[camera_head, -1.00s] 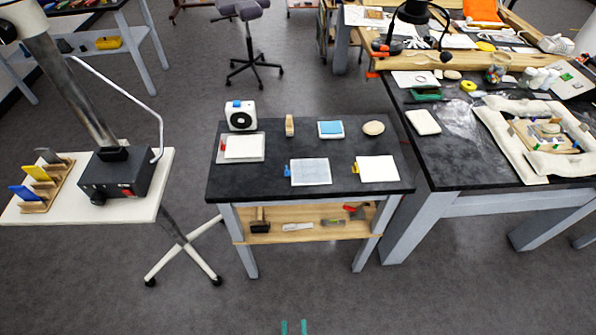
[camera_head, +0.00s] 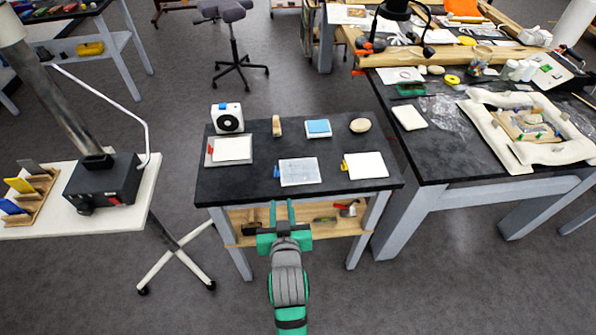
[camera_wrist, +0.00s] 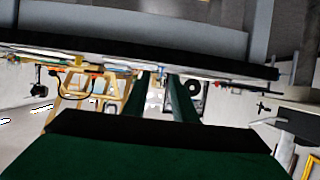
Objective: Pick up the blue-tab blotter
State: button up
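The blue-tab blotter (camera_head: 300,171) is a pale, flat sheet with a small blue tab on its left side. It lies near the front edge of the small black-topped table (camera_head: 228,187). My gripper (camera_head: 282,203) is open and empty, its two green fingers apart. In the head view its fingertips appear just below the blotter, at the table's front edge; the exact gap is unclear. The wrist view shows the two fingers (camera_wrist: 162,78) apart with nothing between them. The blotter cannot be made out there.
A yellow-tab blotter (camera_head: 366,166) lies to the right. Behind are a white pad on a tray (camera_head: 232,149), a white round-faced device (camera_head: 227,119), a wooden block (camera_head: 277,126), a blue-topped pad (camera_head: 318,128) and a beige disc (camera_head: 360,125). Tools lie on the lower shelf (camera_head: 325,230).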

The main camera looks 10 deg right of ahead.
aim_at(276, 178)
jog(key=w, duration=0.3)
jog(key=w+r, duration=0.1)
jog(key=w, duration=0.5)
jog(key=shift+a+r, duration=0.1)
jog(key=shift+r, duration=0.1)
jog(key=shift+a+x, duration=0.2)
jog(key=shift+x, duration=1.1)
jog(key=shift+a+x, duration=0.15)
jog(key=shift+x, duration=1.1)
jog(key=shift+f, duration=0.15)
jog(key=shift+c, duration=0.6)
grip_shut()
